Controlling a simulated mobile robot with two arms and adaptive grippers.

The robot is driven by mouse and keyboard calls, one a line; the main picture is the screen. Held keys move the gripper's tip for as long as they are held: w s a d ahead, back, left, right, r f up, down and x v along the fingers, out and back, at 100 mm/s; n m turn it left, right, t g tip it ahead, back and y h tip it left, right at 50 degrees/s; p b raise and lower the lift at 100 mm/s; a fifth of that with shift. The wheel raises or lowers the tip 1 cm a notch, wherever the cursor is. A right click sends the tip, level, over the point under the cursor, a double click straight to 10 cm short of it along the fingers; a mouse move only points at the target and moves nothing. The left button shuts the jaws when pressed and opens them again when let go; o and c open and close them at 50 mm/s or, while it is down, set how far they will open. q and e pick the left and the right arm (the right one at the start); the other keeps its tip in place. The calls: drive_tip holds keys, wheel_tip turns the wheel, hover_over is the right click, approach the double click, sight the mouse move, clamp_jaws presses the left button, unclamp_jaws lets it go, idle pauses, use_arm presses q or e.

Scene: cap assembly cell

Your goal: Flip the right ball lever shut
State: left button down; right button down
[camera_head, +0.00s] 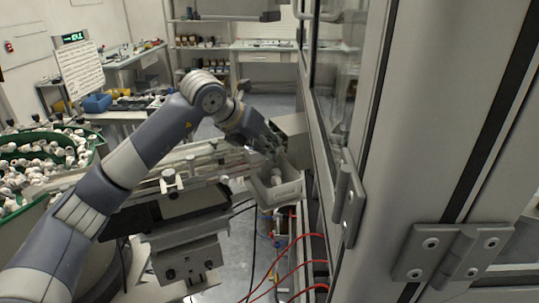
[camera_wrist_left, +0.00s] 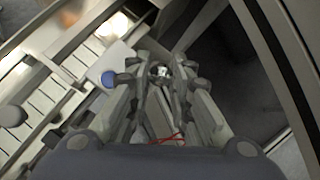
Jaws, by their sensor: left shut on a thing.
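My left arm reaches across the head view, and my left gripper (camera_head: 268,143) is at its far end, above and behind a grey bin. In the left wrist view, my left gripper (camera_wrist_left: 161,82) has its fingers closed around a small shiny round knob, which looks like the ball lever (camera_wrist_left: 160,71). The rest of the lever is hidden by the fingers. In the head view the lever is too small and covered to make out. My right gripper is in neither view.
The grey bin (camera_head: 290,190) holds a few white parts. A green-rimmed bowl (camera_head: 98,150) of white caps stands at the left. A tall metal-framed cabinet (camera_head: 400,130) closes off the right side. Red hoses (camera_head: 305,262) run low down. A blue round part (camera_wrist_left: 108,78) sits left of the fingers.

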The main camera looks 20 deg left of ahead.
use_arm(q)
drive_tip(key=shift+a, duration=0.1)
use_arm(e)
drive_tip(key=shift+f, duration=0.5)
use_arm(q)
drive_tip(key=shift+r, duration=0.1)
drive_tip(key=c, duration=1.4)
unclamp_jaws()
drive_tip(key=shift+s, duration=0.1)
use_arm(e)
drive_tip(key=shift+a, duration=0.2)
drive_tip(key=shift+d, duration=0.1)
use_arm(q)
drive_tip(key=v, duration=0.8)
drive_tip(key=shift+a, duration=0.1)
drive_tip(key=shift+s, duration=0.1)
